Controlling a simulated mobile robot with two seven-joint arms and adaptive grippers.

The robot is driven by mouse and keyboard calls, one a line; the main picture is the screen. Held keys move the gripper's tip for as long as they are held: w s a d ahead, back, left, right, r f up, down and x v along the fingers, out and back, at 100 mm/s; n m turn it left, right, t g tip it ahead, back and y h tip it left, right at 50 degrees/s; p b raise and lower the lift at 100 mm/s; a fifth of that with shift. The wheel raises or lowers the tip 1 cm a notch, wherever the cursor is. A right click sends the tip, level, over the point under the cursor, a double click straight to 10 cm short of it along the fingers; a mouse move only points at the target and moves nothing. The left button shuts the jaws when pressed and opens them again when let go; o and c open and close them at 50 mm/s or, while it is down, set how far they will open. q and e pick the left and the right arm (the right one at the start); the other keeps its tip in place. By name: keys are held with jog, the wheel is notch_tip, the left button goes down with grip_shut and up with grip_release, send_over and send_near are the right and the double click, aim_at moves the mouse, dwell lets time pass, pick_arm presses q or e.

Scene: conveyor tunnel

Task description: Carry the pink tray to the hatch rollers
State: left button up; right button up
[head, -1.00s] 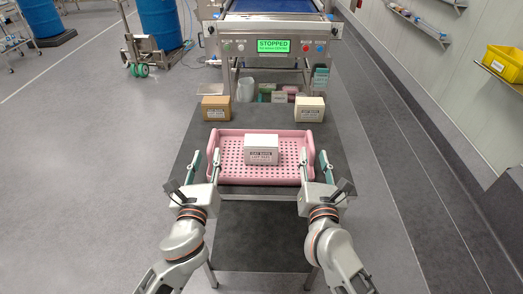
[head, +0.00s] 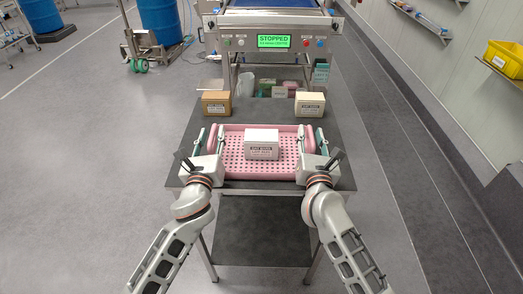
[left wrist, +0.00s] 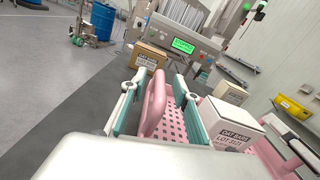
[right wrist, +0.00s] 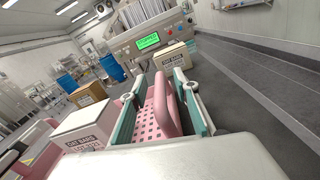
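The pink perforated tray (head: 290,165) lies flat on the dark-topped table, with a white box labelled oat bars (head: 262,146) inside it. My left gripper (head: 211,142) is at the tray's left handle, one finger on each side. In the left wrist view the pink handle (left wrist: 154,105) stands between the spread fingers, with a gap showing. My right gripper (head: 311,142) straddles the right handle the same way. In the right wrist view that handle (right wrist: 166,105) stands between open fingers.
A brown box (head: 216,103) and a cream box (head: 310,104) stand on the table (head: 262,112) behind the tray. Beyond is a steel conveyor machine with a green display (head: 274,41) reading STOPPED. Open floor (head: 100,180) lies to the left.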

pick_arm(q)
grip_shut()
pick_arm(e)
grip_shut()
pick_arm(q)
jog(key=shift+r, duration=0.15)
pick_arm(e)
jog(key=shift+r, duration=0.2)
